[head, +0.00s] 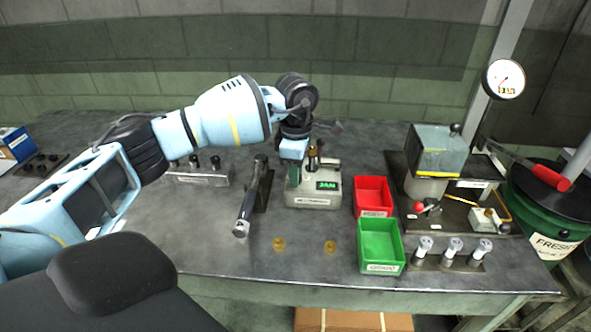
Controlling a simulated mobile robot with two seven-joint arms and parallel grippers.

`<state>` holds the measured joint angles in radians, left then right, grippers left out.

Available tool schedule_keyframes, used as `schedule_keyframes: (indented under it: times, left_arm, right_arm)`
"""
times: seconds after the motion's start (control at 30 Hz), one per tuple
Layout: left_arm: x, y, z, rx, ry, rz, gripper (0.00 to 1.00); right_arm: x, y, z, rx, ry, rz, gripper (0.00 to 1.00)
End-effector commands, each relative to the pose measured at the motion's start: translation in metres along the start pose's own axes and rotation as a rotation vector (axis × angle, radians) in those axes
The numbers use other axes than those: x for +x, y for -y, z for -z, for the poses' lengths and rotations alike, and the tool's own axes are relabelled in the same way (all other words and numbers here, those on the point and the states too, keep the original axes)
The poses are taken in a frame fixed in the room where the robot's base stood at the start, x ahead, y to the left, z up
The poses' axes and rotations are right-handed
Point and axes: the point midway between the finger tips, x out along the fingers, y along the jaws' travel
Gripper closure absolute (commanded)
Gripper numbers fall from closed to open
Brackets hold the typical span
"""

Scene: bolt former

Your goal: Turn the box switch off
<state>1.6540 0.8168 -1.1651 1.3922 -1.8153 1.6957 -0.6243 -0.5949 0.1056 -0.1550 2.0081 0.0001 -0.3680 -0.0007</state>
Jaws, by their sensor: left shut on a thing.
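A grey metal box (314,201) with a small green display reading like "JAM" and a label on its front stands in the middle of the bench. A dark and brass upright part (313,158) rises from its top. My left gripper (294,176) points down at the box's top left side, shut on what looks like the box switch. The switch itself is mostly hidden by the fingers, so its position cannot be told. My right gripper is out of view.
A dark-handled tool (246,212) lies left of the box. A red bin (373,191) and a green bin (381,241) stand to the right, before a press (434,150) with a red-knobbed lever. Two brass discs (279,244) lie in front. The front left bench is clear.

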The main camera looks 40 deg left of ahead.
Motion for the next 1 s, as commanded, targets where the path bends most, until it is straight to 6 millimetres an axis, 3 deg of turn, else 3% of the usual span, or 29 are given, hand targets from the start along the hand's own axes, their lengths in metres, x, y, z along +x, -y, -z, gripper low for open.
schedule_keyframes:
  times: [0.4, 1.0]
  left_arm:
    - [-0.0009, -0.0004, -0.0004, 0.229, 0.001, -0.002, 0.96]
    - [-0.0011, -0.0004, -0.0005, 0.274, 0.002, -0.003, 0.96]
  right_arm:
    - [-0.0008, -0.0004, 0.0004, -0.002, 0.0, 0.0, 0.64]
    - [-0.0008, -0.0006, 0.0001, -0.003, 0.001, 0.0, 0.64]
